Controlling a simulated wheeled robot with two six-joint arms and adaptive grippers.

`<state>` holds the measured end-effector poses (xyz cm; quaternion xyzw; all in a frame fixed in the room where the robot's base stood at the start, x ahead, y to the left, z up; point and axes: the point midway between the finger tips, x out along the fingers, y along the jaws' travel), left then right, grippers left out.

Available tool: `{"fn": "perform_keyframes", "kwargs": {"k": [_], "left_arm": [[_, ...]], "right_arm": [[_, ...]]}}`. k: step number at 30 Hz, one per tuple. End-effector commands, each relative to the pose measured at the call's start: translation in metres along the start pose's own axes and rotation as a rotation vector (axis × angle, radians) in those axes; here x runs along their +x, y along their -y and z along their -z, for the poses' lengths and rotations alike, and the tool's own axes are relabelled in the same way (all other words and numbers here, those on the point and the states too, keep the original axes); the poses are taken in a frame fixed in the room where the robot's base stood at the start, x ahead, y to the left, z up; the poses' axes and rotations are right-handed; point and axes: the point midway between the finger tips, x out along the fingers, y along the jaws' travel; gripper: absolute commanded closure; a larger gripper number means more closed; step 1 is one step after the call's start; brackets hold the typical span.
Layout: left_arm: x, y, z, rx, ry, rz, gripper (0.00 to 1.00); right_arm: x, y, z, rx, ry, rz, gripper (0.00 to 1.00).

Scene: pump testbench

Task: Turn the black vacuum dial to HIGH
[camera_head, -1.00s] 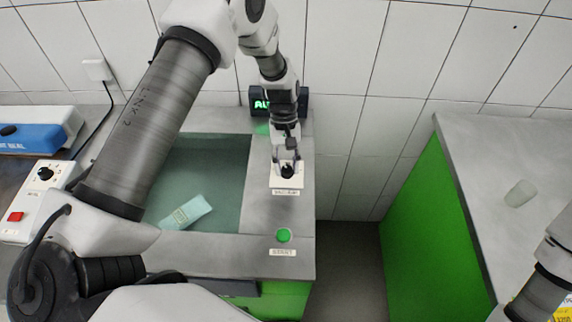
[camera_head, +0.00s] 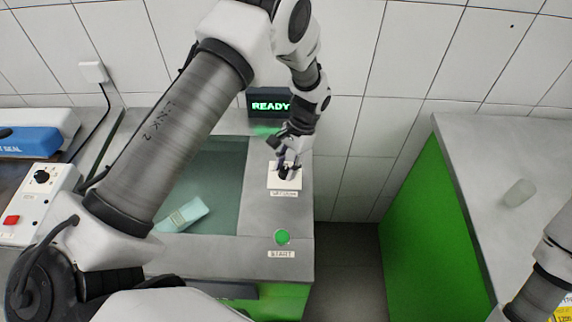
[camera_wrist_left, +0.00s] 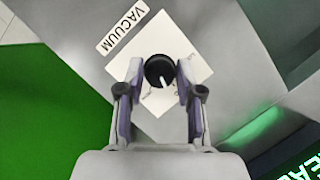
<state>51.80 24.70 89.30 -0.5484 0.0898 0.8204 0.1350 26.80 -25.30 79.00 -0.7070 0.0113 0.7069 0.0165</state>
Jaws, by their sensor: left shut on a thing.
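The black vacuum dial (camera_head: 285,174) sits on a white square plate on the bench, above the VACUUM label (camera_head: 284,194). My left gripper (camera_head: 288,166) comes down on it from above and hides part of it. In the left wrist view the dial (camera_wrist_left: 159,70) lies between the two fingers of my left gripper (camera_wrist_left: 159,76), which is shut on it. Its white pointer line points toward the gripper's palm, slightly right. Small marks on the white plate (camera_wrist_left: 187,50) are too blurred to read. My right gripper is out of view.
A display (camera_head: 269,104) behind the dial reads READY. A green START button (camera_head: 282,237) is in front of the dial. A sunken basin (camera_head: 222,165) holding a pale teal pouch (camera_head: 186,214) lies left. A second green-sided bench (camera_head: 500,150) stands right, across a gap.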

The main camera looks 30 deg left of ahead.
Motion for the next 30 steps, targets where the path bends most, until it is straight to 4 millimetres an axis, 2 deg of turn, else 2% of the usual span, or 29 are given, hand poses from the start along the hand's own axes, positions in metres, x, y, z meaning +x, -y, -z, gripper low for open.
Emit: {"fn": "perform_keyframes", "kwargs": {"k": [1, 18, 30], "left_arm": [[0.005, -0.003, -0.003, 0.040, 0.013, 0.012, 0.99], [0.004, -0.005, -0.004, 0.534, 0.010, 0.215, 0.99], [0.005, -0.005, -0.004, 0.771, 0.009, 0.312, 0.99]], "right_arm": [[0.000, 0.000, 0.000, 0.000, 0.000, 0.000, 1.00], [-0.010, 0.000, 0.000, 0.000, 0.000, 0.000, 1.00], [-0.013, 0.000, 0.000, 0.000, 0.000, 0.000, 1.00]]}}
